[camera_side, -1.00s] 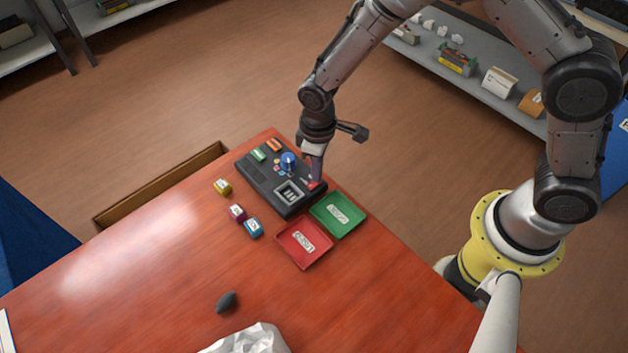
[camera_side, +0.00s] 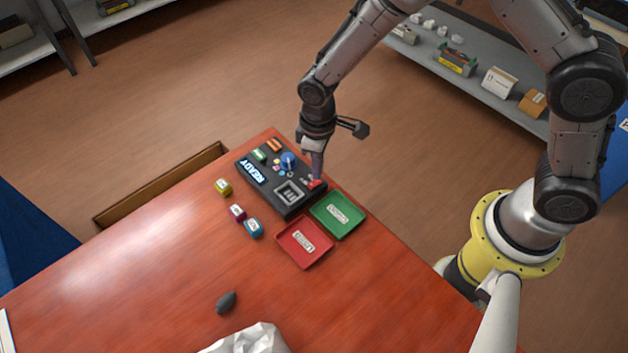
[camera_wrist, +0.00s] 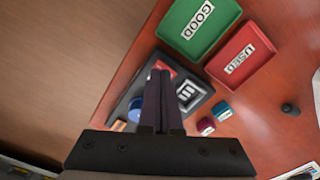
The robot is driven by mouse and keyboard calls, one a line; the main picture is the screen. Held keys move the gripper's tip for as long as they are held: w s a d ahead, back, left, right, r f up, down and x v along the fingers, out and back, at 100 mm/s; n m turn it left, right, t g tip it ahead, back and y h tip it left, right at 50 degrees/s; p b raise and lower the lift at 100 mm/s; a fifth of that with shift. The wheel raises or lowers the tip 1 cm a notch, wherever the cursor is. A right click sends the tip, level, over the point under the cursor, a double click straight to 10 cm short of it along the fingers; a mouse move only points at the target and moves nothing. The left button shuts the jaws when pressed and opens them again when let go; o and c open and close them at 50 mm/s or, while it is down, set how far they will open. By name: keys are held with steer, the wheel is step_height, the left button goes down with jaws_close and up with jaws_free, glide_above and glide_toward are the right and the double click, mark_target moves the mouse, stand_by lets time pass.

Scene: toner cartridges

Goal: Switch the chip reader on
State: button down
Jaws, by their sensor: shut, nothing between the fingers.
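The chip reader (camera_side: 268,197) is a black box at the far edge of the red table. Its display (camera_side: 255,171) is lit and reads READY. It has a square socket (camera_side: 290,192), a blue knob (camera_side: 289,161), small coloured buttons and a red switch (camera_side: 317,184) at its right end. My gripper (camera_side: 317,177) is shut and empty, pointing down with its tips at or just above the red switch; contact cannot be told. In the wrist view my closed fingers (camera_wrist: 158,98) cover part of the reader, and some red (camera_wrist: 165,68) shows beside their tips.
A green tray marked GOOD (camera_side: 352,217) and a red tray marked USED (camera_side: 292,256) lie beside the reader. Yellow (camera_side: 223,186), magenta (camera_side: 238,212) and blue (camera_side: 253,227) cartridges stand in front. A dark oval object (camera_side: 226,301) lies nearer. The table's left part is clear.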

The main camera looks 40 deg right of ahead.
steer(key=shift+r, duration=2.6)
steer(key=s+d+r+m+t, duration=0.15)
steer(key=d+r, duration=0.35)
steer(key=r, duration=0.5)
steer(key=s+d+r+m+t, duration=0.1)
steer(key=d+r+t, duration=0.25)
steer(key=r, duration=0.55)
steer(key=s+d+r+m+t, duration=0.1)
steer(key=s+d+r+m, duration=0.1)
steer(key=s+d+r, duration=0.55)
steer(key=s+f+m, duration=0.1)
steer(key=s+f, duration=0.4)
steer(key=s, duration=0.6)
steer(key=shift+s+a+f, duration=0.2)
